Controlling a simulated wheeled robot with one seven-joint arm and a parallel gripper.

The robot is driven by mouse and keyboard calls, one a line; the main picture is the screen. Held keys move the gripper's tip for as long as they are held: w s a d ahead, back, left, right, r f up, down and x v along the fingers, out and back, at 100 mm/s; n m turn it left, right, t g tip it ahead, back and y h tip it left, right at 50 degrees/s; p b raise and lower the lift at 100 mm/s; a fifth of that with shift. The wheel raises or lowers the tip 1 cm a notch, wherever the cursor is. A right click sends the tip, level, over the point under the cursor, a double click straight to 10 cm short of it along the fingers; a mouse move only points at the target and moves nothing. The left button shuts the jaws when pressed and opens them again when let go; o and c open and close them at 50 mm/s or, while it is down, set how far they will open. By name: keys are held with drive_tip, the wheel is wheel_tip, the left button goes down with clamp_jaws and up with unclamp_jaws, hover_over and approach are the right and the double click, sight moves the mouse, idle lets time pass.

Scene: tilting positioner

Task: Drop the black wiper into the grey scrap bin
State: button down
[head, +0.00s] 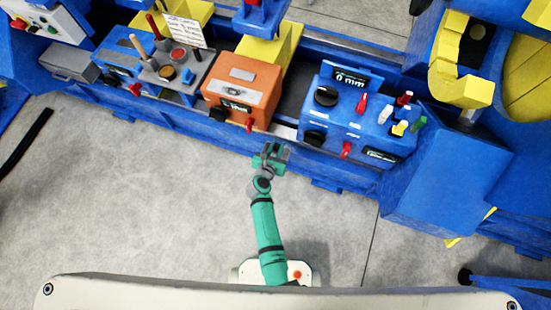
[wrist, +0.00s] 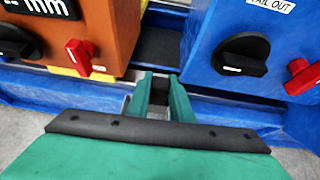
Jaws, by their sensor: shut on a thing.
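My gripper (head: 271,153) is in front of the blue machine bed, near the gap between the orange box and the blue control box. In the wrist view its two green fingers (wrist: 159,92) are closed on a small dark piece (wrist: 158,97), which seems to be the black wiper. Most of that piece is hidden between the fingers. I cannot make the wiper out in the head view. A grey box (head: 68,62) stands at the far left of the bench; I cannot tell if it is the scrap bin.
The orange box (head: 241,87) with a red lever is left of my gripper. The blue control box (head: 348,110) with knobs and levers is to the right. The grey floor (head: 130,200) in front is clear.

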drive_tip(key=shift+w+f+m+h, duration=0.3)
drive_tip(key=shift+w, duration=0.35)
drive_tip(key=shift+x, duration=0.75)
drive_tip(key=shift+w+f, duration=0.1)
drive_tip(key=shift+f, duration=2.75)
drive_tip(key=c, duration=1.5)
unclamp_jaws()
drive_tip(key=shift+d, duration=0.1)
drive_tip(key=v, duration=1)
drive_tip(key=shift+s+a+r, duration=0.25)
drive_tip(key=shift+s, duration=0.05)
